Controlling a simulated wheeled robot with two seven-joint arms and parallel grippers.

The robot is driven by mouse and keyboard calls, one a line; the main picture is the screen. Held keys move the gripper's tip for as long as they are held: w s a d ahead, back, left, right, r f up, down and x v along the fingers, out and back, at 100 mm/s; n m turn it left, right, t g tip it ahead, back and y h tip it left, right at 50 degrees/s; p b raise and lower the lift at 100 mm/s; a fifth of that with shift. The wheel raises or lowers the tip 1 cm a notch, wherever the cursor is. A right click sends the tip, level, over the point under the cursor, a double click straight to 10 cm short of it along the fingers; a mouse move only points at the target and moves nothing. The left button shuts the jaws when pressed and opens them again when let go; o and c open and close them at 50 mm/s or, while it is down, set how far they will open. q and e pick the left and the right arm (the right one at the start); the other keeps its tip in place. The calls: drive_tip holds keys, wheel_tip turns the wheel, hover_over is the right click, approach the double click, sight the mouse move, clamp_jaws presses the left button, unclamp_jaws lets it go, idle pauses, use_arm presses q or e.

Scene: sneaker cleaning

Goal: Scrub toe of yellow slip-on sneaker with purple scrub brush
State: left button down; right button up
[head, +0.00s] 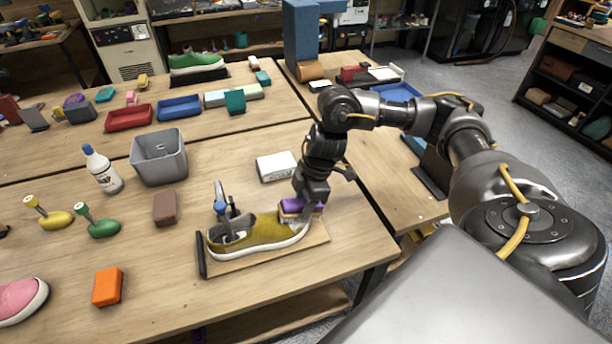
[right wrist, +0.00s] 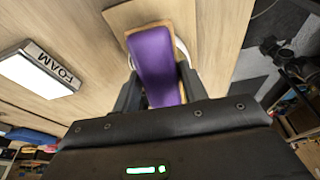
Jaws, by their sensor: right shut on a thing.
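The yellow slip-on sneaker (head: 256,234) lies on a wooden board (head: 262,256) near the front of the table, its toe pointing right. A clamp-like fixture (head: 222,200) stands in its heel opening. My right gripper (head: 311,196) is shut on the purple scrub brush (head: 300,207), whose pale bristles are at the sneaker's toe and seem to touch it. In the right wrist view the brush's purple back (right wrist: 155,62) sits between the two fingers (right wrist: 158,88). The sneaker's toe is mostly hidden there behind the brush. My left gripper is out of view.
A white box (head: 276,166), marked FOAM in the right wrist view (right wrist: 40,72), lies behind the sneaker. A grey bin (head: 159,158), a white bottle (head: 102,170), a brown block (head: 165,208) and an orange block (head: 108,287) stand to the left. The table's right edge is close to the board.

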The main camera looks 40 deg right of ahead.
drive_tip(key=w, duration=0.1)
drive_tip(key=w+d, duration=0.1)
drive_tip(key=w, duration=0.1)
drive_tip(key=shift+w+d, duration=0.25)
drive_tip(key=shift+w, duration=0.15)
drive_tip(key=shift+f, duration=0.25)
drive_tip(key=shift+r+p, duration=0.2)
drive_tip(key=shift+p, duration=0.2)
drive_tip(key=shift+f, duration=0.1)
drive_tip(key=shift+f, duration=0.1)
